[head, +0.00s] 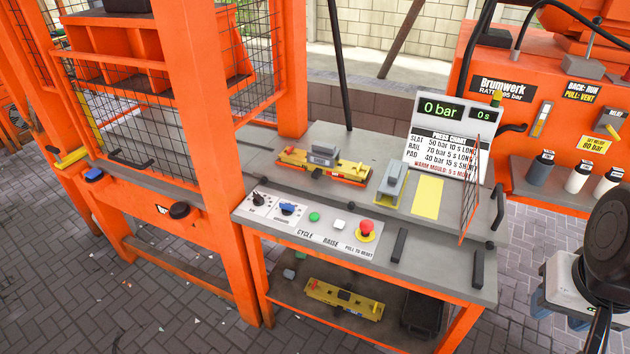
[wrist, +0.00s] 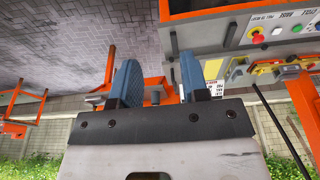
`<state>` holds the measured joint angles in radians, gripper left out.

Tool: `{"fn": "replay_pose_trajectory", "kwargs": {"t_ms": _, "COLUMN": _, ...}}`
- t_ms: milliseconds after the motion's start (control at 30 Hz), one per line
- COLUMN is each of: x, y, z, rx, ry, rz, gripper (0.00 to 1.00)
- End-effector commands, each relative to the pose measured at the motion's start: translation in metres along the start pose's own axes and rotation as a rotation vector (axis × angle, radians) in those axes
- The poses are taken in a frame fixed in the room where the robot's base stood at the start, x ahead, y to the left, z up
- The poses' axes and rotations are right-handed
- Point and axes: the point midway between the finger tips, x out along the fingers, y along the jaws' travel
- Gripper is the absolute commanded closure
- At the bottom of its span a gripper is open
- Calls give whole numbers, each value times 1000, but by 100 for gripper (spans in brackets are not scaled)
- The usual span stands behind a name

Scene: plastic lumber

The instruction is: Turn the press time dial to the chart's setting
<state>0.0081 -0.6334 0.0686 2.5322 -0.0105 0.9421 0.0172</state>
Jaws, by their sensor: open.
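The control panel (head: 312,226) on the bench front carries a black knob (head: 258,198) and a blue-handled knob (head: 288,209) at its left end. Their markings are too small to read, so I cannot tell which is the press time dial or its setting. The press chart (head: 441,152) stands at the back. It seems to list SLAT 50 bar 10 s, RAIL 70 bar 5 s, PAD 40 bar 15 s, and "warm mould: 5 s more". My gripper (head: 558,313) is open and empty, far right of the knobs; its blue fingers stand apart in the wrist view (wrist: 158,78).
The display (head: 441,110) reads 0 bar and 0 s. Green, white and red (head: 366,228) buttons sit right of the knobs. Moulds (head: 323,162) lie on the bench (head: 340,200). A mesh flap (head: 470,196) and black handles (head: 399,245) stand at the bench's right.

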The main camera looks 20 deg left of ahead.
Motion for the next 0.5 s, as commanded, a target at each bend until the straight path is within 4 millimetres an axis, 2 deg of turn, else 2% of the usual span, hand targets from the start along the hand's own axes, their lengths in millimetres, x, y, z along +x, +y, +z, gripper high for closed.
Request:
{"fn": "replay_pose_trajectory", "kwargs": {"t_ms": 267, "x": -1, "y": -4, "z": -9, "rx": -23, "ry": -8, "rz": 0, "gripper": 61}}
{"fn": "replay_pose_trajectory", "kwargs": {"t_ms": 500, "x": -2, "y": -18, "z": -40, "rx": -110, "ry": -38, "rz": 2, "gripper": 61}}
